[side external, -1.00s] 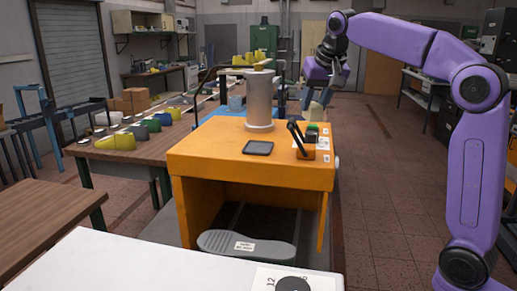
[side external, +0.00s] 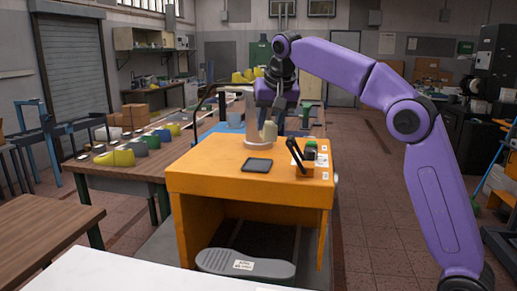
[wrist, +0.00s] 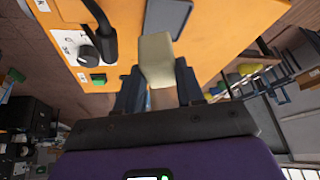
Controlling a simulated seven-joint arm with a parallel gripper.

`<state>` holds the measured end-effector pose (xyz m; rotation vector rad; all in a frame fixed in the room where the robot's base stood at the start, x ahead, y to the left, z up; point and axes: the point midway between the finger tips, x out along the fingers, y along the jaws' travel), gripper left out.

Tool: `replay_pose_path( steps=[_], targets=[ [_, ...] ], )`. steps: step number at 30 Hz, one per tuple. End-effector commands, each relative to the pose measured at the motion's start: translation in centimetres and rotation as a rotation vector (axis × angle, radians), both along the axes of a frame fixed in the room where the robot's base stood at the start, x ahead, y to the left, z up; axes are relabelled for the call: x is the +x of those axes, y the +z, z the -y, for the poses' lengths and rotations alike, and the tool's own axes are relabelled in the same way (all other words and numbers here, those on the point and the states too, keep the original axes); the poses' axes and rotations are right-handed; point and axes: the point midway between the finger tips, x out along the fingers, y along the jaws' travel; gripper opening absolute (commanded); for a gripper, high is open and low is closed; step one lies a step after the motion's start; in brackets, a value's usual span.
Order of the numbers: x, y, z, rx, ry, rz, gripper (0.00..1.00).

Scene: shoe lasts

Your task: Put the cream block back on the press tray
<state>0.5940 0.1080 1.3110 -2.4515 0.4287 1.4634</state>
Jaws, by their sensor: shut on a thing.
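The cream block (side external: 269,132) is held upright between the fingers of my gripper (side external: 272,114), in front of the press column. It also shows in the wrist view (wrist: 157,60) between the two dark fingers (wrist: 158,88). My gripper is shut on it. The dark flat plate that looks like the press tray (side external: 257,165) lies on the orange bench top, nearer the camera than the block. In the wrist view the plate (wrist: 167,17) lies beyond the block, with nothing on it. The block appears above the bench; its exact height is unclear.
The orange bench (side external: 200,170) carries a black lever (side external: 295,153) and a green button (side external: 311,145) right of the plate. The pale press column (side external: 252,135) stands behind, partly hidden by my gripper. A side table with coloured shoe lasts (side external: 115,158) stands left.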

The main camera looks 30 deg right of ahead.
Motion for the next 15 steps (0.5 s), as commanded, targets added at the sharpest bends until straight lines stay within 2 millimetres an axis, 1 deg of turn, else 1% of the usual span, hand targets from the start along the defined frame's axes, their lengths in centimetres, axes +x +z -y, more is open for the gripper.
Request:
replay_pose_path(
  steps=[1,6,13,15],
  targets=[
    [0.7,-1.1,-0.1,-0.002,0.0,-0.006,0.09],
    [2.5,-3.3,-0.4,-0.001,0.001,-0.004,0.09],
    [3.6,-4.5,-0.6,-0.001,-0.001,-0.002,0.09],
    [4.1,-5.3,-0.7,-0.001,0.0,-0.004,0.09]
  ],
)
